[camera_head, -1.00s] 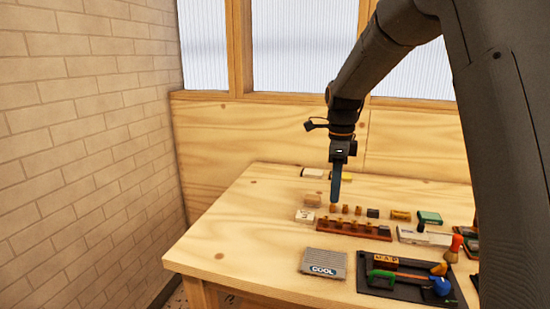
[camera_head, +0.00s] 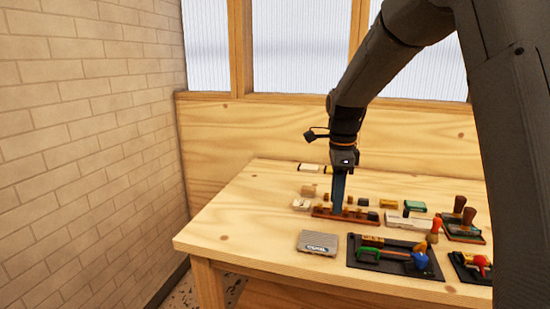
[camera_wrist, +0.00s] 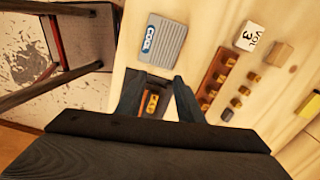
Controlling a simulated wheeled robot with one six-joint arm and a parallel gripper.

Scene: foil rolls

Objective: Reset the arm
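My gripper (camera_head: 339,208) hangs from my arm over the wooden table, fingers pointing down, close above or beside a brown rack (camera_head: 345,216) of small blocks. In the wrist view my gripper (camera_wrist: 158,78) has its two dark fingers apart with nothing held between them. Part of the black tray with an orange-lettered piece (camera_wrist: 152,103) shows beyond the gap, below the fingers. The rack (camera_wrist: 214,80) is to the right of the fingers there. I cannot tell the exact height of the fingertips in the head view.
A grey "COOL" box (camera_head: 318,243) lies near the table's front left. The black tray (camera_head: 395,259) with coloured tools is right of it. A white "VOL 3" block (camera_wrist: 251,36) lies beyond the rack. My arm hides part of the right side. The table's left front corner is bare.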

